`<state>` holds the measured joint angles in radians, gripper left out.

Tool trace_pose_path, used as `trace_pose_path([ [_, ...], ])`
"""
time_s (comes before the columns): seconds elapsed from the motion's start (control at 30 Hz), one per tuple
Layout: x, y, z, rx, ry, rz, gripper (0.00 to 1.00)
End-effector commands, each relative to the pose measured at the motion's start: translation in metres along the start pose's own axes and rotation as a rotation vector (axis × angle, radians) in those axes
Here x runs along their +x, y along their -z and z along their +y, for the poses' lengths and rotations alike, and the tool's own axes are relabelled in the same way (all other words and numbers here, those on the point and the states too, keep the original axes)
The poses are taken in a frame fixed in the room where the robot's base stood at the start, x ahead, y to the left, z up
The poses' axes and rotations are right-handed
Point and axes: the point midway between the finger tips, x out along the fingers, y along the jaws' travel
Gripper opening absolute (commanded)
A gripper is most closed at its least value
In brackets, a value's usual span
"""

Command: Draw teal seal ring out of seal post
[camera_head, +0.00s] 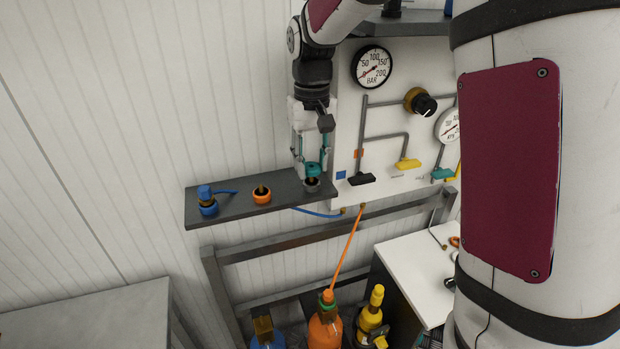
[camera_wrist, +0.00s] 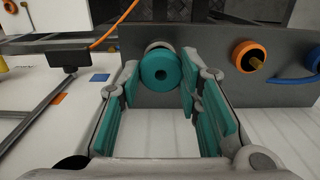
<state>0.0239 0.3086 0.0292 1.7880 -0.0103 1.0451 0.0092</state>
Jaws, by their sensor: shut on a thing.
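The teal seal ring (camera_head: 313,169) is at the right end of the dark grey shelf, just above the grey base of the seal post (camera_head: 311,185). In the wrist view the ring (camera_wrist: 160,72) sits between the tips of my gripper (camera_wrist: 161,80), with the pale post base (camera_wrist: 158,46) partly hidden behind it. My gripper (camera_head: 312,165) points down from above and is shut on the ring, with its teal-padded fingers on either side. I cannot tell whether the ring is fully clear of the post's stem.
The shelf (camera_head: 235,203) also carries an orange ring (camera_head: 262,195) on a post and a blue fitting (camera_head: 207,200) with a hose. A gauge panel (camera_head: 385,125) with valve handles stands close on the right. Bottles (camera_head: 325,330) stand below. The space left of the arm is free.

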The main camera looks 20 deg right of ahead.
Motion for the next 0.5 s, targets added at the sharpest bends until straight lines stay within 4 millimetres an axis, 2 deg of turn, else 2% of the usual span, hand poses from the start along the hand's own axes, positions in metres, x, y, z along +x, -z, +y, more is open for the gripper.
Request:
trace_pose_path([
  [0.5, -0.029, 0.000, 0.000, 0.000, 0.000, 0.001, 0.07],
])
